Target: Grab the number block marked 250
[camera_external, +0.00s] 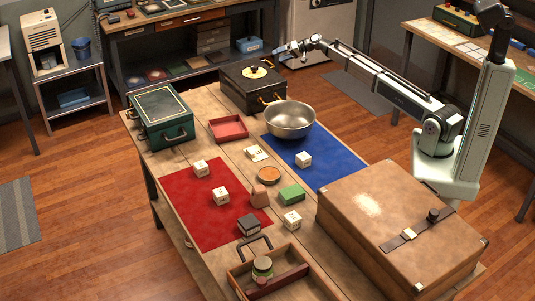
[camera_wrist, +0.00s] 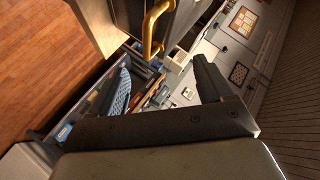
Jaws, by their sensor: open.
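Several small white blocks with dark marks are on the table, and their marks are too small to read, so I cannot tell which is 250. Two sit on the red mat, one upper (camera_external: 201,168) and one lower (camera_external: 221,195). One white block (camera_external: 304,159) sits on the blue mat, and one white block (camera_external: 292,220) is on bare wood near the brown case. My gripper (camera_external: 290,48) is raised beyond the table's far end, away from all the blocks. In the wrist view my gripper (camera_wrist: 162,65) is open with nothing between its fingers; no block shows there.
A metal bowl (camera_external: 290,119), a black box (camera_external: 252,85) with brass handles, a green case (camera_external: 162,116) and a large brown case (camera_external: 402,225) stand tall on the table. A red tray (camera_external: 228,128), green block (camera_external: 291,194) and wooden tray (camera_external: 318,272) lie among them.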

